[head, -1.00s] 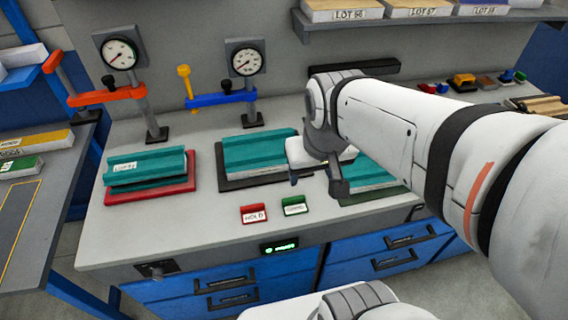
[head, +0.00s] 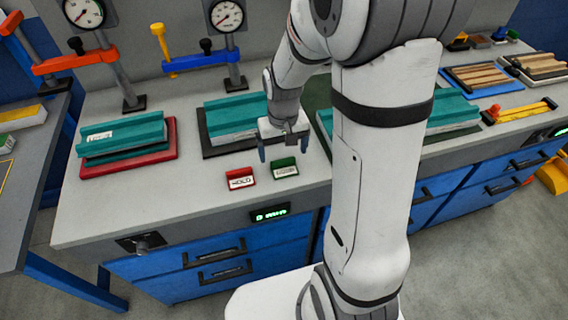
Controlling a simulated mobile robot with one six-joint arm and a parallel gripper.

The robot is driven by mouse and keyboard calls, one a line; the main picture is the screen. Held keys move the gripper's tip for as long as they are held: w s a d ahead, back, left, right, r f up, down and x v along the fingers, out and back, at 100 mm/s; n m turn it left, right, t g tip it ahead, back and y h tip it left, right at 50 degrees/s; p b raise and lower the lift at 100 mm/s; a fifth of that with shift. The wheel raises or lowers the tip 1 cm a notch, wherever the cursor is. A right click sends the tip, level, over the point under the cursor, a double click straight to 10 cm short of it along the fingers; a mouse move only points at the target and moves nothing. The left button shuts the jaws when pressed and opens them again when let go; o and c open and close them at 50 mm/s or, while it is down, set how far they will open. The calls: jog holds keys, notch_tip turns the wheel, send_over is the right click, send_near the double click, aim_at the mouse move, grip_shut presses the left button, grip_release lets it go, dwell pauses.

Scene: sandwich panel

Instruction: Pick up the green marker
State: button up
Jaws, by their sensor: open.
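The green marker (head: 285,172) is a small tented sign with a white label, standing on the grey bench top near its front edge. A red marker (head: 240,182) reading HOLD stands just left of it. My gripper (head: 283,153) is open and empty, pointing down, with its two fingers spread apart. In the picture it is just above the green marker, and the fingertips appear apart from it. The exact height and depth gap cannot be told.
Teal panels lie on a red mat (head: 84,172) at left and a black mat (head: 207,153) behind the gripper. Clamps with gauges (head: 227,16) stand at the back. A yellow-handled tool (head: 520,111) lies at right. Bench left of the HOLD marker is clear.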

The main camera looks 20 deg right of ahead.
aim_at(283, 160)
jog(key=f, duration=0.4)
jog(key=shift+w+f, duration=0.2)
jog(key=c, duration=1.1)
